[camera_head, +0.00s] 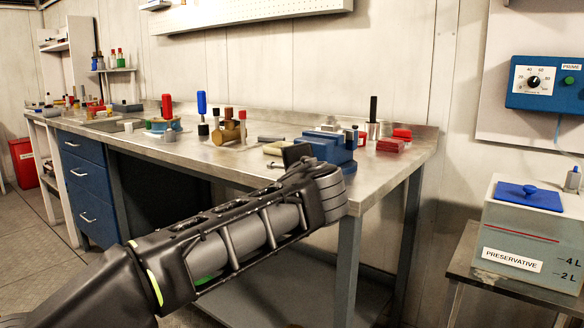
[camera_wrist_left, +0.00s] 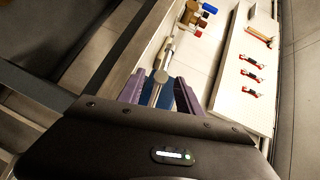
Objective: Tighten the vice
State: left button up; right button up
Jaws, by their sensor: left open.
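The blue vice (camera_head: 334,149) is at the front right of the steel workbench (camera_head: 235,165), partly hidden by my left wrist. Its metal screw end and handle bar (camera_head: 284,167) stick out on the left side. My left arm reaches in from the lower left, and my left gripper (camera_head: 296,154) is at the handle side of the vice. In the left wrist view, the open left gripper (camera_wrist_left: 160,78) has one finger on each side of the round screw end (camera_wrist_left: 161,76). I cannot tell whether the fingers touch it. My right gripper is not in view.
Several bottles and tools, among them a brass fitting (camera_head: 229,131), stand along the bench left of the vice. A red box (camera_head: 391,146) lies to its right. A preservative tank (camera_head: 530,240) stands at the far right. A pegboard (camera_head: 250,12) hangs on the back wall.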

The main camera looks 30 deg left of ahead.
pick_arm(q)
jog(key=v, duration=0.5)
jog(key=shift+p, duration=0.3)
